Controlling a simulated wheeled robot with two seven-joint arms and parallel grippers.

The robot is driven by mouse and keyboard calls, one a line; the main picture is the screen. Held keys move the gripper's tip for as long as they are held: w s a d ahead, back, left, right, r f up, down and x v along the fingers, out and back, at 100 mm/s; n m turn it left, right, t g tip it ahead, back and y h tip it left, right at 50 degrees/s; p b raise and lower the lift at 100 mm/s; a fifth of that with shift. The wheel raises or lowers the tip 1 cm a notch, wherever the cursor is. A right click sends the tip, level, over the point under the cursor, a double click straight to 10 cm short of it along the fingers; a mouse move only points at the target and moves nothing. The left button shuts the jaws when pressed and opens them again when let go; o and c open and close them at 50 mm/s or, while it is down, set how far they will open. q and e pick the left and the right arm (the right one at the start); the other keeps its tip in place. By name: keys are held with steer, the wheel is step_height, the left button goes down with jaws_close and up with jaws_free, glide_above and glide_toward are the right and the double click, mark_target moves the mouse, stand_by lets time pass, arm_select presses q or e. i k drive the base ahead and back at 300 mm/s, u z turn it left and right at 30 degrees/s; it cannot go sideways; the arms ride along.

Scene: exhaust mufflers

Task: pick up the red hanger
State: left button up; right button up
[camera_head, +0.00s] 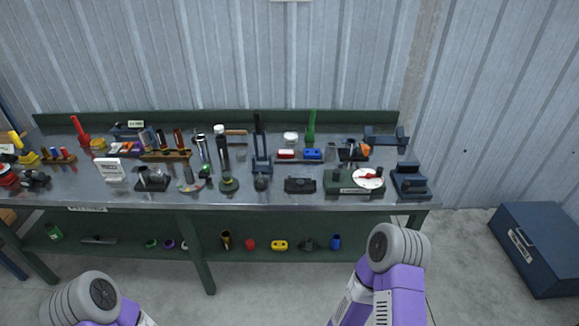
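I cannot tell for certain which red thing is the hanger. A small red piece (286,155) lies on the bench top beside a blue piece (312,154). Another small red piece (250,244) lies on the lower shelf, left of a yellow piece (279,245) with dark holes. A tall red piece (80,131) stands at the back left of the bench. Only grey and purple links of my two arms show at the bottom of the view. Both grippers are out of view.
The metal-topped green workbench (330,204) is crowded with small parts and fixtures. A round white dial (368,178) with a red pointer sits at its right. A dark blue chest (540,248) stands on the floor at the right. Concrete floor is open before the bench.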

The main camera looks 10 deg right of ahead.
mark_target(281, 153)
steer(key=k, duration=0.8)
steer(key=z, duration=0.75)
steer(key=i, duration=1.3)
steer(key=u, duration=0.85)
